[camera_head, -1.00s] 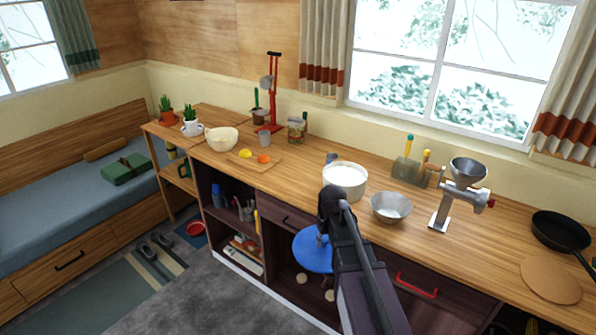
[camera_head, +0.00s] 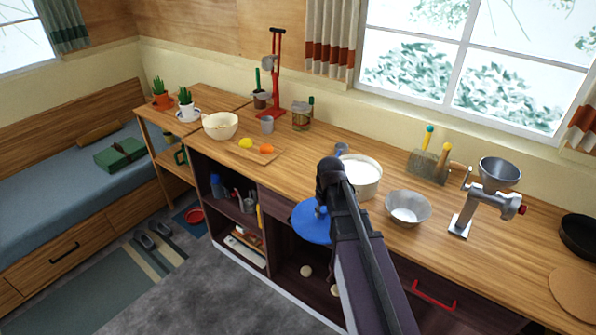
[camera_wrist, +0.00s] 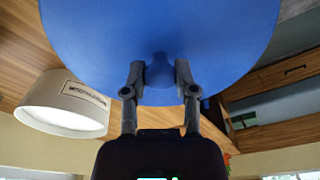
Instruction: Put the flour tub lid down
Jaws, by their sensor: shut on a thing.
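The flour tub lid is a round blue disc (camera_head: 311,222) in front of the counter's front edge in the head view. In the wrist view the lid (camera_wrist: 160,35) fills the top, with its knob between my fingers. My gripper (camera_wrist: 160,78) is shut on that knob. In the head view my arm hides part of the lid and the gripper's fingers. The flour tub (camera_head: 364,180) stands open on the counter with white contents. In the wrist view the tub (camera_wrist: 65,102) shows at left with lettering on its side, apart from the lid.
On the counter (camera_head: 325,150), a metal bowl (camera_head: 408,208) and a grinder (camera_head: 485,200) stand right of the tub. A cutting board (camera_head: 258,154) with yellow and orange items lies to the left. Bare wood shows between the board and the tub.

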